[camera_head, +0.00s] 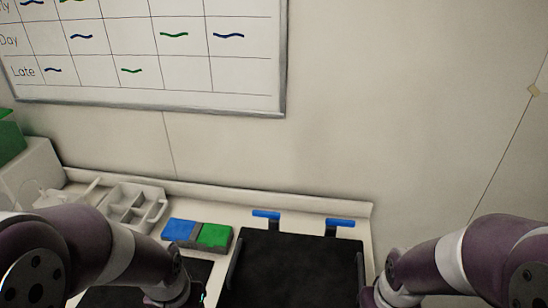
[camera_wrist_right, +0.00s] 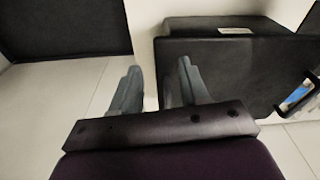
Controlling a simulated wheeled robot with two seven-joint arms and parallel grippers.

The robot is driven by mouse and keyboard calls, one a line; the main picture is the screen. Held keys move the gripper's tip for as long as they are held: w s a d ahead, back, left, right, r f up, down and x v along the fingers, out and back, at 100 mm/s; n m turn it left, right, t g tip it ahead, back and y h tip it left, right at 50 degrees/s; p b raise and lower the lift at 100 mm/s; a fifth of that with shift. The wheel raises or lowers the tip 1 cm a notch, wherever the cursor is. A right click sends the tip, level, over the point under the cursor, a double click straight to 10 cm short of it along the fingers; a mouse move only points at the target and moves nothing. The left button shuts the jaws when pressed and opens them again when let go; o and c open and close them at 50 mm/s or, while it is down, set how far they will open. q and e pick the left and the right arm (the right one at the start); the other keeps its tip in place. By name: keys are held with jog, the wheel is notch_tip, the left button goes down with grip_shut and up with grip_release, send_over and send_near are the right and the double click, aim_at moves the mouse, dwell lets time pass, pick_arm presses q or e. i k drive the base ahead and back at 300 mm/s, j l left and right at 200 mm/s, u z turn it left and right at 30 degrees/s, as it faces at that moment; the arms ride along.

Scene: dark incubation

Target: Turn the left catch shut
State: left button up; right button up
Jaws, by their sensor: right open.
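The left catch (camera_head: 266,214) is a blue bar on a short dark stem, at the back left edge of a black lidded box (camera_head: 290,265) in the head view. Its bar lies crosswise along the box's back edge. A similar right catch (camera_head: 340,222) stands to its right, also crosswise. My right gripper (camera_wrist_right: 158,72) is open in the right wrist view, with nothing between its fingers. A dark box-like body (camera_wrist_right: 235,75) with a pale label lies beyond its right finger. In the head view both arms run off the bottom edge, and my left gripper's fingers are hidden.
A blue block (camera_head: 179,231) and a green block (camera_head: 214,235) sit in a dark holder left of the box. A white compartment tray (camera_head: 128,205) is farther left. A dark surface (camera_head: 100,297) lies at the lower left. The wall behind holds a whiteboard (camera_head: 150,85).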

aim_at(258, 213)
jog(key=i+j+z, duration=0.1)
jog(key=z, duration=0.25)
jog(key=i+j+z, duration=0.1)
jog(key=j+z, duration=0.45)
jog(key=z, duration=0.2)
jog(key=i, duration=0.05)
